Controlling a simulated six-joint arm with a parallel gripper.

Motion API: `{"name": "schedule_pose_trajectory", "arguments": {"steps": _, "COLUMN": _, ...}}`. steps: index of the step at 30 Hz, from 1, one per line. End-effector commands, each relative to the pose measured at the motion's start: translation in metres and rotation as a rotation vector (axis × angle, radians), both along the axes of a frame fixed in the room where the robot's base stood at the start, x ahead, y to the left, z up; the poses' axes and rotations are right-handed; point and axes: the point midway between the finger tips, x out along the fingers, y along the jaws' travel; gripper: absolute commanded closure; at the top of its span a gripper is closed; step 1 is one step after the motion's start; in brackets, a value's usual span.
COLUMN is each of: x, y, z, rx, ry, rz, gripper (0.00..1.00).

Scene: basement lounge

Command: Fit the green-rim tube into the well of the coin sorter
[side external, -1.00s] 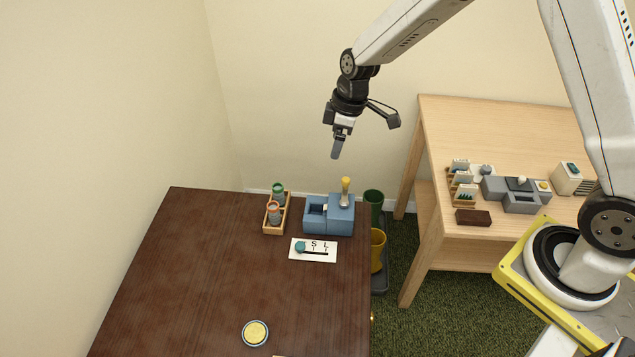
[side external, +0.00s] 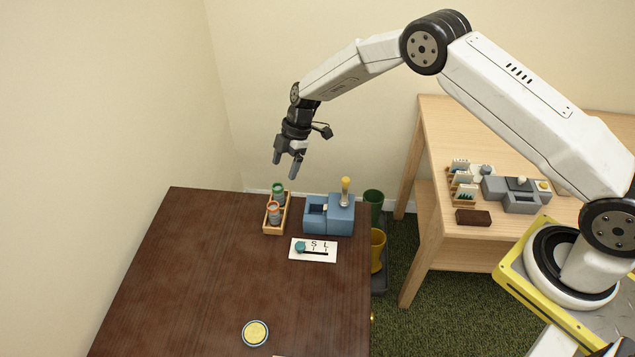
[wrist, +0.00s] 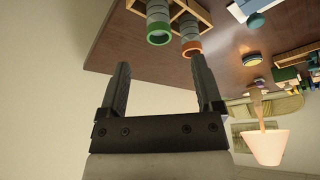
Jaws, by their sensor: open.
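The green-rim tube (side external: 278,190) stands upright in the back slot of a small wooden rack on the dark table. An orange-rim tube (side external: 273,211) stands in the same rack, in front of it. The blue coin sorter (side external: 328,216) is just right of the rack, with an open well on its left part and a yellow-topped handle. My gripper (side external: 284,172) is open and empty, above and slightly behind the rack. In the wrist view the green-rim tube (wrist: 159,34) shows beyond my open fingers (wrist: 158,76), apart from them, beside the orange-rim tube (wrist: 191,47).
A white card marked S and L (side external: 314,250) with a teal knob lies in front of the sorter. A round yellow disc (side external: 255,333) lies near the table front. Green (side external: 373,200) and yellow (side external: 377,250) containers stand right of the table. The table's left and middle are clear.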

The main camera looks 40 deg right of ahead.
Motion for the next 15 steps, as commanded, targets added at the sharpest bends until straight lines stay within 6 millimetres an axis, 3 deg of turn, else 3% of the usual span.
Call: {"name": "schedule_pose_trajectory", "arguments": {"steps": 15, "x": 0.000, "y": 0.010, "z": -0.024, "rx": -0.001, "ry": 0.000, "rz": -0.002, "gripper": 0.16}}
